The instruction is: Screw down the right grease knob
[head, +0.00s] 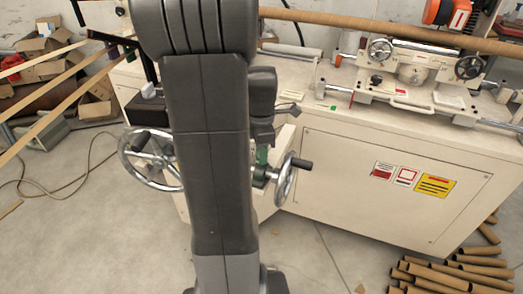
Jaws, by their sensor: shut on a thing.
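My gripper (263,136) points down behind my dark grey arm, just above a green fitting (262,157) beside the right handwheel. It is small in the head view and partly covered by my arm. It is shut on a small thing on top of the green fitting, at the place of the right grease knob. The knob itself is hidden between the fingers, so I cannot see how far down it sits. The right handwheel (287,182), silver with a black handle, stands close to the right of the gripper.
A larger handwheel (128,160) stands left of my arm. The cream machine cabinet (340,195) fills the right side. A carriage with small handwheels (412,75) sits on its top. Cardboard tubes (450,275) lie at the lower right. A cable (60,188) crosses the floor at left.

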